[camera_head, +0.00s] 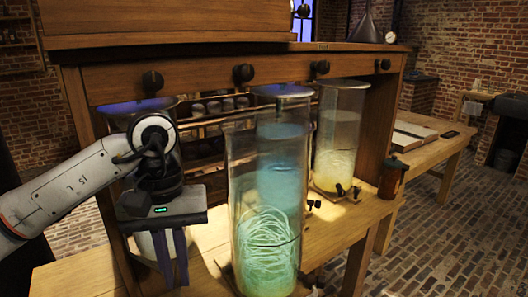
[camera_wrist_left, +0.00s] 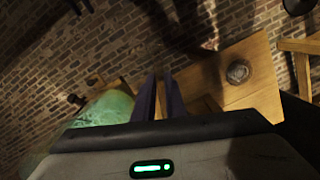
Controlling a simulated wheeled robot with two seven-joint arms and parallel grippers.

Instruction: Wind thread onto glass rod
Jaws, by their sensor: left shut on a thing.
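A tall glass jar (camera_head: 238,175) stands at the front of the bench, with a tangle of pale green thread (camera_head: 265,235) coiled in its lower part. My left gripper (camera_head: 173,278) points down just left of this jar, apart from it, with its two dark blue fingers close together. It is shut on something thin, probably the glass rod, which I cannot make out. In the left wrist view the gripper (camera_wrist_left: 158,88) shows the same narrow finger gap, and a blurred green jar (camera_wrist_left: 108,108) lies to its left. My right gripper is not in view.
Other tall jars stand behind: a bluish one (camera_head: 283,165), a yellowish one (camera_head: 338,130) at right and one behind my left wrist. A brown lidded pot (camera_head: 393,178) stands at the bench's right end. The wooden cabinet (camera_head: 210,70) with black knobs overhangs the jars.

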